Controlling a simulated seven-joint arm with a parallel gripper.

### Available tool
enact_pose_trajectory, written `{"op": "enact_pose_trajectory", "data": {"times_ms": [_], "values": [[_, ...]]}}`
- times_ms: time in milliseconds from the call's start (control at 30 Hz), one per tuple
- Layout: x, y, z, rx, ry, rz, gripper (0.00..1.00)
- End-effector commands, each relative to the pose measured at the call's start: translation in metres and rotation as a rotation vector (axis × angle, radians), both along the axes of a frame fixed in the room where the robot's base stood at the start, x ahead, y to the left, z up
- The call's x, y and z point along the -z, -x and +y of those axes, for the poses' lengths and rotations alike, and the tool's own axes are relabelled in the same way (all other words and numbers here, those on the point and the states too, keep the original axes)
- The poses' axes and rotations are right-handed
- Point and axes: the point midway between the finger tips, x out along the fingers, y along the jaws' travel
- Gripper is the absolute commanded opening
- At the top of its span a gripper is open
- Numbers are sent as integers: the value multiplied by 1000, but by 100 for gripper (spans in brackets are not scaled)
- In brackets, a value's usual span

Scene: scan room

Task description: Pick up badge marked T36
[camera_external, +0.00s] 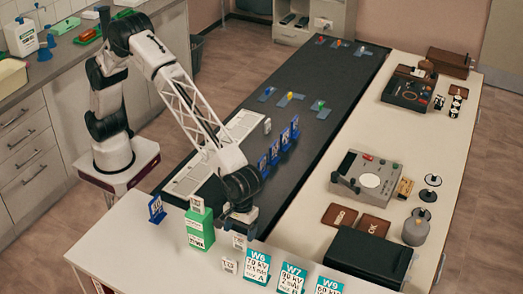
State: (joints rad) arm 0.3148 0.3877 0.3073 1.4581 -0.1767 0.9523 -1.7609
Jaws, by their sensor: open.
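Small white badges with dark print stand near my gripper: one badge (239,242) just below it, another badge (228,266) nearer the front edge, one (197,204) by the green box and one (268,126) farther back on the dark belt. Their print is too small for me to tell which reads T36. My gripper (240,218) points down over the near end of the belt, at the white tabletop. It is open; its dark fingers are hard to make out, and I see nothing held in it.
A green box (200,229) and a blue stand (157,208) are left of my gripper. Blue upright holders (274,153) line the belt (300,112). Teal-topped cards W6 (257,264), W7 (291,279) and W9 (329,286) stand in front. A black box (368,256) is at right.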

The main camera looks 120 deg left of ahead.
Motion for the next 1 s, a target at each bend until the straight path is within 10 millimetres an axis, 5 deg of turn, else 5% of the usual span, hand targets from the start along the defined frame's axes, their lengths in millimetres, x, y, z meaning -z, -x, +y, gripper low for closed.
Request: {"op": "enact_pose_trajectory", "data": {"times_ms": [500,1000], "values": [[47,-1,-9,0,0,1,79],[50,-1,-9,0,0,0,79]]}}
